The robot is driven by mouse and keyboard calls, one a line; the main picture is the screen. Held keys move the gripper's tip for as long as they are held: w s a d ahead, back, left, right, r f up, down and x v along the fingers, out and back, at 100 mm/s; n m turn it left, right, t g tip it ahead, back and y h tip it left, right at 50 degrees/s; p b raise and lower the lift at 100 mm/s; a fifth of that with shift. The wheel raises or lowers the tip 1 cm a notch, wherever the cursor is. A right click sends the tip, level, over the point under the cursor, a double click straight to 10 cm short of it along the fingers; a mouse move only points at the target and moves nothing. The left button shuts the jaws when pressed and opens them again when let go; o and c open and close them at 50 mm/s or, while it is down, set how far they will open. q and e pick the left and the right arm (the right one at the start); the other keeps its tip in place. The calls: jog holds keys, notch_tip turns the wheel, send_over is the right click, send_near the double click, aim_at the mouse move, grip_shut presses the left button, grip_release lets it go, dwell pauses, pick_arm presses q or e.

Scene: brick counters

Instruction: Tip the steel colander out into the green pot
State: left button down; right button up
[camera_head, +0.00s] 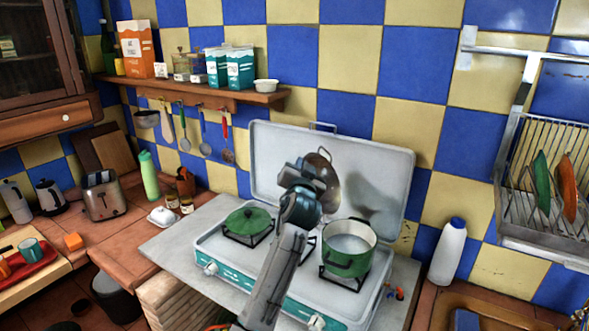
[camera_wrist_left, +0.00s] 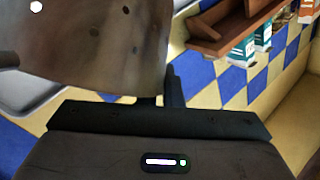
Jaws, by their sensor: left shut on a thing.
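The steel colander (camera_head: 322,168) is up in front of the raised stove lid, tilted steeply. My left gripper (camera_head: 312,178) is shut on it and hides part of it. In the left wrist view, the colander (camera_wrist_left: 95,45) fills the upper left, with a few holes in its wall, above the dark jaws of my left gripper (camera_wrist_left: 165,100). The green pot (camera_head: 345,264) stands open on the right burner, below and right of the colander, with a pale inside. Whether anything is in the colander is hidden. My right gripper is not in view.
A green lidded pan (camera_head: 248,221) sits on the left burner. The raised stove lid (camera_head: 375,165) stands close behind the colander. A white bottle (camera_head: 447,252) is right of the stove, and a dish rack (camera_head: 545,225) hangs at far right. A loaded shelf (camera_head: 200,93) is upper left.

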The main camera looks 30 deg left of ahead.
pick_arm(q)
jog(key=shift+d+r+m+t, duration=0.15)
jog(key=shift+d+m+t, duration=0.15)
jog(key=shift+d+m, duration=0.65)
jog(key=d+f+m+t+h+b, duration=0.2)
jog(key=d+m+t+h+b, duration=0.1)
jog(key=d+m, duration=0.8)
jog(key=d+t+b, duration=0.1)
jog(key=d, duration=0.2)
jog(key=shift+d+f+t, duration=0.35)
jog(key=shift+t, duration=0.05)
jog(key=shift+r, duration=0.1)
dwell(0.4)
